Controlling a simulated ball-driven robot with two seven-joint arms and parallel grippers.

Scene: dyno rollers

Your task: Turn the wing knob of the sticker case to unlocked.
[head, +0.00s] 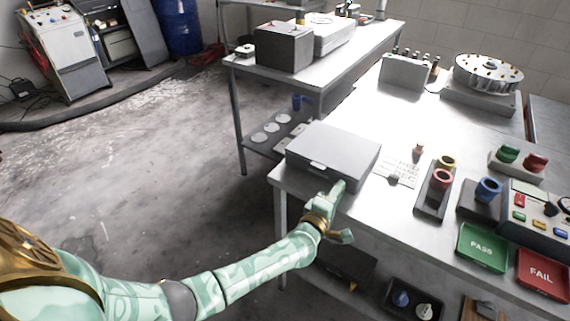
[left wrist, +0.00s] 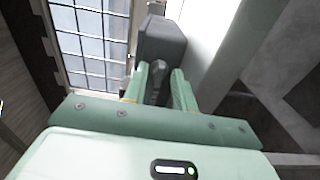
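The sticker case (head: 325,156), a flat grey box with a small pale tab on its front, sits on the near left corner of the white table. My left gripper (head: 341,213) is at the case's front right corner. In the left wrist view a dark grey body (left wrist: 161,42), which looks like the case, lies ahead of the fingers. A dark knob (left wrist: 158,84) stands between the two pale green fingers (left wrist: 160,88), one on each side. Whether both fingers touch it cannot be told. The knob is hidden in the head view. My right gripper is not in view.
Right of the case are a paper sheet (head: 396,170), a stand with red and yellow rings (head: 436,187), a green PASS tray (head: 482,249) and a red FAIL tray (head: 543,272). Below is a shelf with a dark bin (head: 414,300). Open floor lies left of the table.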

